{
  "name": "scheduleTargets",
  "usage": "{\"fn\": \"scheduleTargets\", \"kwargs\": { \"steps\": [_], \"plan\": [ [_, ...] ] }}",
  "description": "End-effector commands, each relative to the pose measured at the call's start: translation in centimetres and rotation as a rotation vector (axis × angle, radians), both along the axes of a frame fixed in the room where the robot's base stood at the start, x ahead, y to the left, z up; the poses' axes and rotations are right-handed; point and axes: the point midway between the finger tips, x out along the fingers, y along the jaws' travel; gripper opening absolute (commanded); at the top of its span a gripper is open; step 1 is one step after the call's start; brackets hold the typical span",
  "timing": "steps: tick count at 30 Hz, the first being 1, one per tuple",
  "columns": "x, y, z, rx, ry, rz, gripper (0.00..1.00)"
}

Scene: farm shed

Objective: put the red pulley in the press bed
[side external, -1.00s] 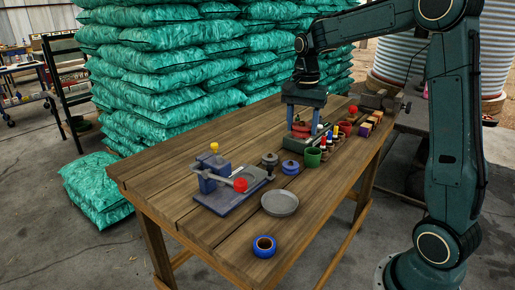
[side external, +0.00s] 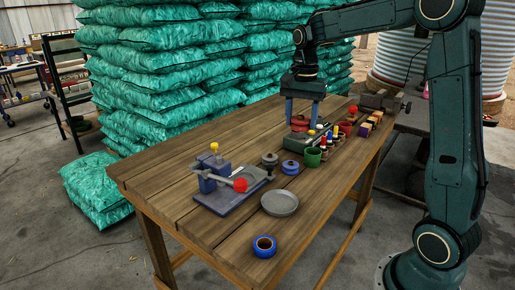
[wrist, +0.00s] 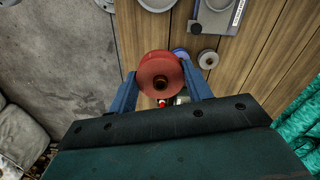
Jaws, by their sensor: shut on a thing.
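My gripper (side external: 302,119) is shut on the red pulley (side external: 300,123), which it holds at the far part of the bench. In the wrist view the red pulley (wrist: 160,70) sits between the two blue fingers of my gripper (wrist: 160,82), its dark centre hole facing the camera. The press (side external: 228,196) stands at the near left of the bench, with a blue-grey base, an upright block, a yellow knob and a lever with a red ball. Part of the press (wrist: 217,14) shows at the top of the wrist view. Its bed is partly hidden by the lever.
A blue pulley (side external: 290,168) and a dark grey pulley (side external: 269,159) lie between the press and my gripper. A round grey dish (side external: 279,207) and blue tape roll (side external: 264,247) are nearer. A green cup (side external: 312,157), small bottles and blocks line the right edge.

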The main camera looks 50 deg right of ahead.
Motion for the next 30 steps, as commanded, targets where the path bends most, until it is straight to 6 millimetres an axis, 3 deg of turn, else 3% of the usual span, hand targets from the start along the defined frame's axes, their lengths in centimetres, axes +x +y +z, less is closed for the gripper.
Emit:
{"fn": "scheduleTargets", "kwargs": {
  "steps": [8,21,30],
  "plan": [
    [3.5,1.8,-1.8,0.000,0.002,0.004,0.25],
    [11.1,7.8,-7.3,0.000,0.002,0.003,0.25],
    [12.6,9.5,-8.6,-0.001,-0.001,0.000,0.25]
  ]
}}
